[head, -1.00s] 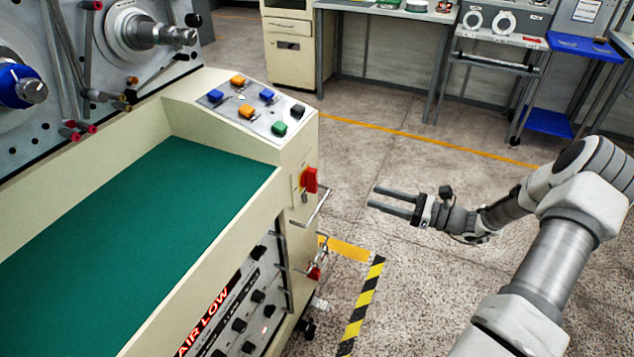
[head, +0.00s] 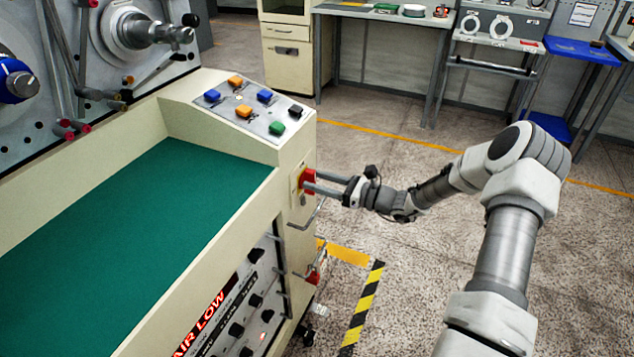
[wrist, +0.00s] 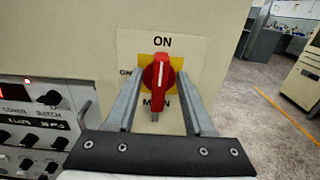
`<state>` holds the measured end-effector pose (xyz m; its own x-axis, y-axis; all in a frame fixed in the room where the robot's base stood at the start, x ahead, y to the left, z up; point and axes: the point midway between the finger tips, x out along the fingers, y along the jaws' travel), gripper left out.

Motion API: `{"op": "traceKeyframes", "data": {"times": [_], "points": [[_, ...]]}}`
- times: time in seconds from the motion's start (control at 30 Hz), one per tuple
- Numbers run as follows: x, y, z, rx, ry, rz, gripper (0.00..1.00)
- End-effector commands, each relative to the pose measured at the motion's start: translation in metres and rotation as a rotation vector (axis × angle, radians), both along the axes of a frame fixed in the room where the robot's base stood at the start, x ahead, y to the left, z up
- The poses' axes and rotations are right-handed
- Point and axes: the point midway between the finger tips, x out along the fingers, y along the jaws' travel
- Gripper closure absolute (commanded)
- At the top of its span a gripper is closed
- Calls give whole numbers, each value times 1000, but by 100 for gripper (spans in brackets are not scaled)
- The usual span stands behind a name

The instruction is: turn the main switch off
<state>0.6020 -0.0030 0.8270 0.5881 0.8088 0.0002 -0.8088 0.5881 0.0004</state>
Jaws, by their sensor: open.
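The main switch is a red rotary handle (wrist: 158,82) on a yellow plate, on the cream end panel of the machine. In the wrist view its handle stands upright, in line with the word ON above it; MAIN is printed below and partly hidden. The switch (head: 308,181) also shows in the head view, partly covered by my fingers. My gripper (wrist: 158,100) is open, with one finger on each side of the red handle. I cannot tell whether either finger touches it. In the head view my gripper (head: 312,181) reaches the switch from the right.
A sloped panel of coloured buttons (head: 255,108) lies above the switch. A metal rail (head: 309,214) and a red padlock-like piece (head: 313,275) sit below it. Black and yellow floor tape (head: 362,308) runs beside the machine.

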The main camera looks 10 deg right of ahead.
Motion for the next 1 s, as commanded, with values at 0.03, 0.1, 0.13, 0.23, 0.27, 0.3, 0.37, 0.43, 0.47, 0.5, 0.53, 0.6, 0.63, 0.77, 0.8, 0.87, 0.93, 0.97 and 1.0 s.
{"op": "traceKeyframes", "data": {"times": [0.03, 0.1, 0.13, 0.23, 0.27, 0.3, 0.37, 0.43, 0.47, 0.5, 0.53, 0.6, 0.63, 0.77, 0.8, 0.87, 0.93, 0.97, 1.0], "points": [[1, 2, 0, 0, 0, 0, 48], [2, 3, 0, 0, 0, 0, 48], [2, 3, 0, 0, 0, 0, 48], [2, 3, 0, 0, 0, 0, 48], [2, 3, 0, 0, 0, 0, 48], [2, 3, 0, 0, 0, 0, 48], [2, 3, 0, 0, 0, 0, 56], [2, 3, 0, 0, 0, 0, 69], [2, 3, 0, 0, 0, 0, 74], [2, 3, 0, 0, 0, 0, 82], [2, 3, 0, 0, 0, 0, 87], [2, 3, 0, 0, 0, 0, 100], [2, 3, 0, 0, 0, 0, 100], [2, 3, 0, 0, 0, 0, 100], [2, 3, 0, 0, 0, 0, 100], [2, 3, 0, -1, -1, 0, 100], [2, 3, 0, -3, -4, 0, 100], [2, 3, 0, -5, -7, 0, 100], [1, 3, 0, -10, -12, 0, 100]]}}
